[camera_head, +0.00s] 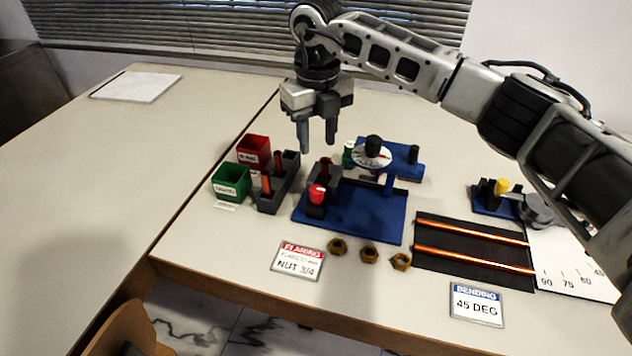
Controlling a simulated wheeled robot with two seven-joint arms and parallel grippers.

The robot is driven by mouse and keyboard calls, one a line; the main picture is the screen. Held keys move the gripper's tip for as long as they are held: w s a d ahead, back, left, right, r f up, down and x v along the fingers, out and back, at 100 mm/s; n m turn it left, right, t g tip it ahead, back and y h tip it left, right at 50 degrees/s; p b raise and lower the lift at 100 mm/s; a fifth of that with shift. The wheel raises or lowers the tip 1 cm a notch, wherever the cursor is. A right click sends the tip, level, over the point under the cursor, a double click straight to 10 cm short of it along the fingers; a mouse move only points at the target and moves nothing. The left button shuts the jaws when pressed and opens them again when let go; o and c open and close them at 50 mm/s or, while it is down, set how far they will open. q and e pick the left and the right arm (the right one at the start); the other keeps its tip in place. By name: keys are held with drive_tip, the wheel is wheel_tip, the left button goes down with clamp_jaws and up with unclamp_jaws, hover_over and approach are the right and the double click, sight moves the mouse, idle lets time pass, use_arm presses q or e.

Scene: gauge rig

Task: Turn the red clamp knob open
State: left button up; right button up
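The red clamp knob (317,194) sits on top of a dark block at the front left corner of the blue gauge rig base (362,222). A white round dial (371,154) with a black top stands at the back of the rig. My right gripper (317,146) points down above and behind the red knob. Its fingers are apart with nothing seen between them, and it does not touch the knob. My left gripper does not show in this view.
A red bin (254,151), a green bin (231,181) and a dark rack (278,183) stand left of the rig. Several brass nuts (369,254) lie in front. Copper tubes (475,257) lie on a black mat at right. The left table is mostly clear.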

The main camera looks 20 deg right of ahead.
sight(317, 189)
wheel_tip(317, 189, down, 12)
drive_tip(key=shift+f+p, duration=0.25)
drive_tip(key=shift+p, duration=0.35)
drive_tip(key=c, duration=0.7)
